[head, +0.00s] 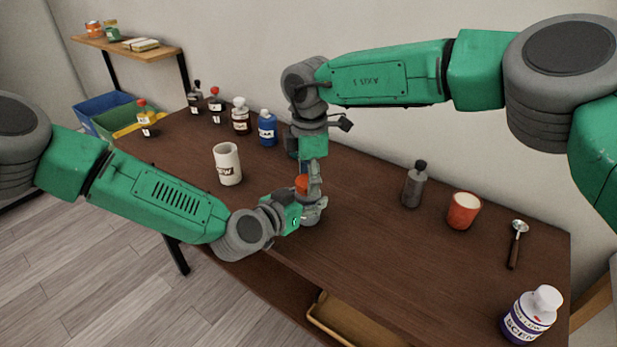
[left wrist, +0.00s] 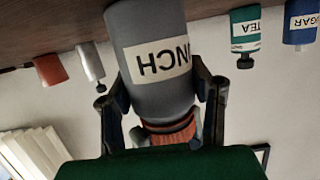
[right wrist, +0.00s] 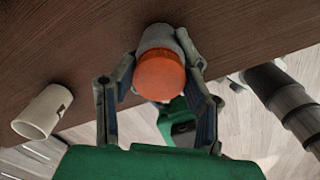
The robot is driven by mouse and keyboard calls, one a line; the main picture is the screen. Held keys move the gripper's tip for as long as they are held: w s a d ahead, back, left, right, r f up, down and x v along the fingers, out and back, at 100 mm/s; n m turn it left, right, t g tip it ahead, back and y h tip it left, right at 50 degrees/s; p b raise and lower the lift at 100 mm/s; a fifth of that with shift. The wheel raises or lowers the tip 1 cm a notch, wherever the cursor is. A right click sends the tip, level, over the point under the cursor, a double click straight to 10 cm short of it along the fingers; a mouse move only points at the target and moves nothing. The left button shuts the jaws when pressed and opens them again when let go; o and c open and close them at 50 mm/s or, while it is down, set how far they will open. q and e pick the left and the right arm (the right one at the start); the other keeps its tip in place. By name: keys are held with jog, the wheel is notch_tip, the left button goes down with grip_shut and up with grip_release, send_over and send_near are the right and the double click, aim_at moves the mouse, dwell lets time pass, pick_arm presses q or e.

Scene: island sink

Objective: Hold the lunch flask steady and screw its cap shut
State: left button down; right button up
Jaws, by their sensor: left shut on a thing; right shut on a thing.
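The lunch flask is a grey cylinder (left wrist: 150,85) with a white label, standing on the brown table. It also shows in the head view (head: 312,213). My left gripper (head: 300,213) is shut on the flask's body from the side, with a finger on either side of it in the left wrist view. The orange cap (right wrist: 160,76) sits on top of the flask, and it shows in the head view (head: 301,184). My right gripper (right wrist: 160,62) comes down from above, shut on the cap. The threads under the cap are hidden.
A cream canister (head: 228,165) stands left of the flask. A blue jar (head: 267,128) and several bottles stand along the back. A grey bottle (head: 414,185), orange cup (head: 463,211), spoon (head: 516,243) and white-capped bottle (head: 531,315) are at right. The front middle table is clear.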

jog(key=m, duration=0.4)
jog(key=shift+a+m, duration=0.15)
jog(key=shift+m, duration=0.15)
jog(key=m, duration=0.6)
jog(key=shift+s+a, duration=0.1)
jog(key=shift+a, duration=0.05)
jog(key=o, duration=0.7)
jog(key=shift+o, duration=0.2)
jog(key=shift+r, duration=0.1)
jog(key=shift+d+r, duration=0.2)
jog(key=shift+r, duration=1.95)
